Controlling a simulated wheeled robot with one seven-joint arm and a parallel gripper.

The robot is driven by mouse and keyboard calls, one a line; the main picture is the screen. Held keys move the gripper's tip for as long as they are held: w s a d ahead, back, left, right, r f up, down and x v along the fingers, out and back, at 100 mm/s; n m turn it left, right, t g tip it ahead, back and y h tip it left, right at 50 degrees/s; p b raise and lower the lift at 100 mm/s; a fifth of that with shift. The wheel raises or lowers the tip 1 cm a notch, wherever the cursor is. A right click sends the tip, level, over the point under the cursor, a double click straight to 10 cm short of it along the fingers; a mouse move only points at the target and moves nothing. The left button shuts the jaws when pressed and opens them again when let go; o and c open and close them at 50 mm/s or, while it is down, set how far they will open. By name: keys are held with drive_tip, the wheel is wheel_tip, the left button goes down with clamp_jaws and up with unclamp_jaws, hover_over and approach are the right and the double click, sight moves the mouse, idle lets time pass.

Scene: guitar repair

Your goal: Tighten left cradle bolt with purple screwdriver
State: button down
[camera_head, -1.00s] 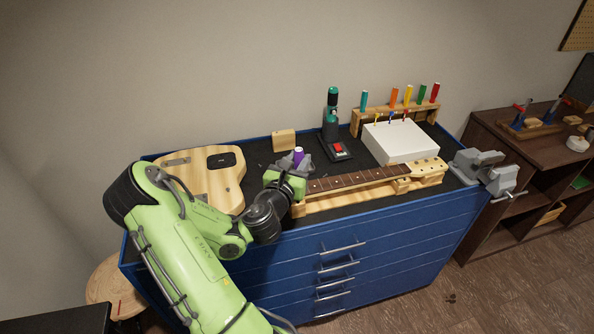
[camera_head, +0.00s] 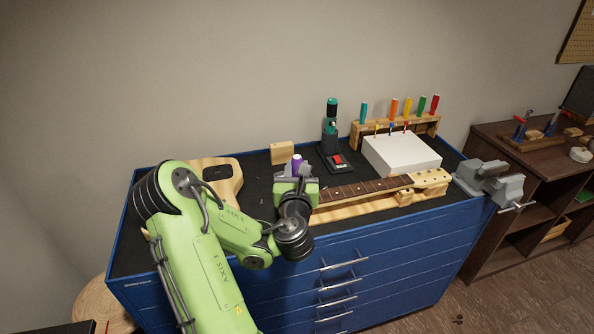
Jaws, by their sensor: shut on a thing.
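The purple screwdriver (camera_head: 297,160) stands roughly upright in my gripper (camera_head: 296,172), with its purple handle showing above the jaws. My gripper is shut on it at the left end of the guitar neck (camera_head: 360,188). The neck lies in a wooden cradle (camera_head: 340,210) along the front of the blue bench. The left cradle bolt and the screwdriver's tip are hidden behind my gripper and wrist, so I cannot tell whether they touch.
The guitar body (camera_head: 225,180) lies at left, partly behind my arm. A wooden block (camera_head: 282,152), a green-and-black tool (camera_head: 331,125), a white box (camera_head: 402,153) and a screwdriver rack (camera_head: 372,128) stand at the back. A grey vise (camera_head: 490,180) sits at the right edge.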

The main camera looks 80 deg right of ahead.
drive_tip(key=shift+f+b, duration=0.4)
idle(0.6)
